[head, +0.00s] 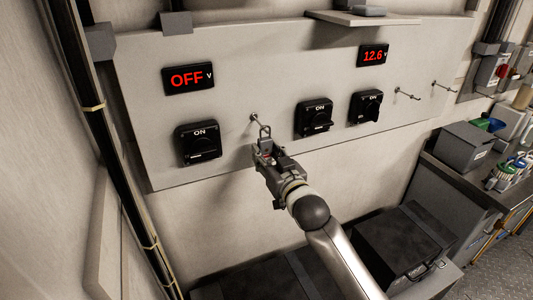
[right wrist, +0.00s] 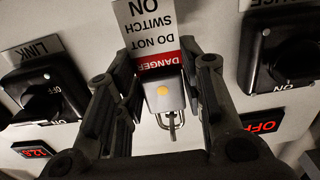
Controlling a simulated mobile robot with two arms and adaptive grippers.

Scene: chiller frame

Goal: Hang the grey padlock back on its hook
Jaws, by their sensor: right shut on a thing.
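My right gripper (head: 267,159) is shut on the grey padlock (head: 265,146) in front of the wall panel. In the right wrist view the padlock (right wrist: 163,92) sits between both fingers, with an orange dot on its face. Its shackle (head: 264,130) points up in the head view, just below and right of a small metal hook (head: 253,117). I cannot tell whether the shackle touches that hook. A red and white danger tag (right wrist: 150,25) shows beside the padlock in the right wrist view. My left gripper is not in view.
Black rotary switches flank the hook, one at left (head: 198,143) and others at right (head: 314,117). Two more hooks, one here (head: 405,94), are bare at the panel's right. A shelf (head: 362,18) juts out above. A black cable run (head: 95,120) stands at left.

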